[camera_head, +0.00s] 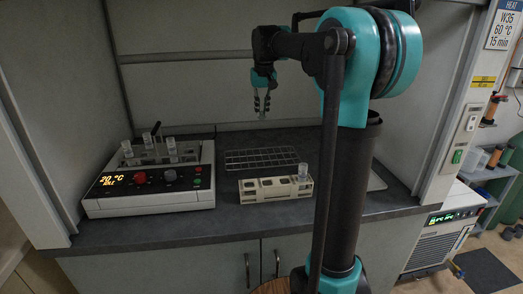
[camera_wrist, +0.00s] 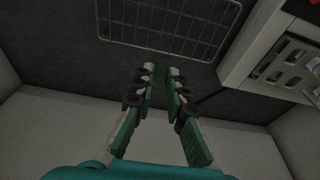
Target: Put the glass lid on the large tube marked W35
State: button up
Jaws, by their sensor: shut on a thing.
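My gripper (camera_head: 262,105) hangs in the air above the back of the bench, fingers down. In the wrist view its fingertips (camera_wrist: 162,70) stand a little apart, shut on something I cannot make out. I cannot pick out the glass lid in either view. Several clear tubes (camera_head: 172,148) stand in the top of the white heater (camera_head: 150,201) at the left. One clear tube (camera_head: 303,172) stands at the right end of the pale rack (camera_head: 275,195). The tube markings are too small to read, so I cannot tell which is W35.
A wire grid (camera_head: 262,158) lies on the dark bench behind the rack. The heater display (camera_head: 112,182) reads 20 °C. A wall card (camera_head: 503,25) reads HEAT, W35, 60 °C, 15 min. Bare bench (camera_head: 225,205) lies between heater and rack. Cabinet walls stand behind and beside the bench.

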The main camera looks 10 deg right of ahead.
jog(key=s+x, duration=0.1)
jog(key=x, duration=0.4)
jog(key=s+x, duration=0.1)
jog(key=x, duration=0.4)
jog(key=s+x, duration=0.1)
jog(key=x, duration=0.4)
jog(key=shift+s+f, duration=0.25)
jog(key=shift+f, duration=0.55)
jog(key=shift+f, duration=0.1)
jog(key=o, duration=0.7)
jog(key=shift+o, duration=0.2)
